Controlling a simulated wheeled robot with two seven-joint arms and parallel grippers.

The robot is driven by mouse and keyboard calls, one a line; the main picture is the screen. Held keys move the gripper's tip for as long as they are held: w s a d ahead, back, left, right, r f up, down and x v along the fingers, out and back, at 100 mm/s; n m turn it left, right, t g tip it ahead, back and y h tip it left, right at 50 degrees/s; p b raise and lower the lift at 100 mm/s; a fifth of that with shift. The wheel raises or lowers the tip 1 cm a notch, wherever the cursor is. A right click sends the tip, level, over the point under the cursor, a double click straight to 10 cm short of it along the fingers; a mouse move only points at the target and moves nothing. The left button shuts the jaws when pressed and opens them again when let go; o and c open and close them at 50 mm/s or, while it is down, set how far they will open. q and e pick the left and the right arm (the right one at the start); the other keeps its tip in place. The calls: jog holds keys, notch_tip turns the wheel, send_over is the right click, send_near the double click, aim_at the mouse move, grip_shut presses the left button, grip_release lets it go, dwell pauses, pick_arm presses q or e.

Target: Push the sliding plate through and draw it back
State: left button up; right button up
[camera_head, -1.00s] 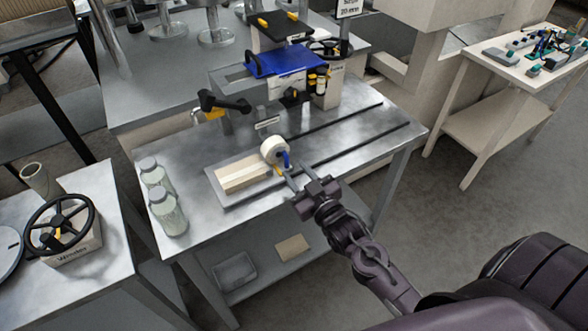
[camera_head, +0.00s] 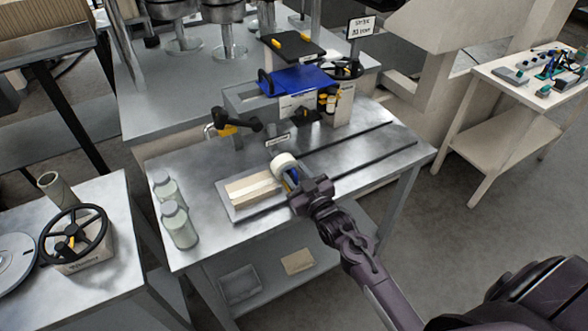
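The sliding plate (camera_head: 240,208) is a flat grey plate at the front of the metal table, at the near end of two dark rails (camera_head: 372,152). A light wooden block (camera_head: 252,188) with a pale strip along it lies on the plate. A white round piece (camera_head: 283,164) stands at the plate's right end, with a small blue part beside it. My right gripper (camera_head: 292,180) is at this blue part, just in front of the white piece. Its fingers are mostly hidden by its own body, so contact and opening are unclear. My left gripper is out of view.
Behind the plate stands a machine with a blue cover (camera_head: 292,80) and a black-knobbed lever (camera_head: 237,122). Two jars (camera_head: 179,226) stand at the table's left. A black handwheel (camera_head: 72,235) is on the left bench. The table right of the rails is clear.

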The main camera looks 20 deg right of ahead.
jog(key=shift+w, duration=0.55)
grip_shut()
jog(key=d, duration=0.5)
jog(key=d+b, duration=0.1)
jog(key=d, duration=0.4)
jog(key=w+d+b, duration=0.1)
jog(key=d, duration=0.4)
jog(key=shift+w+d, duration=0.1)
jog(key=d+b, duration=0.1)
jog(key=d, duration=0.3)
jog(key=d+b, duration=0.2)
jog(key=d, duration=0.2)
jog(key=w+d+b, duration=0.1)
jog(key=d+b, duration=0.1)
jog(key=d, duration=0.2)
jog(key=shift+d, duration=0.8)
jog(key=shift+d+r, duration=0.15)
jog(key=shift+r, duration=0.05)
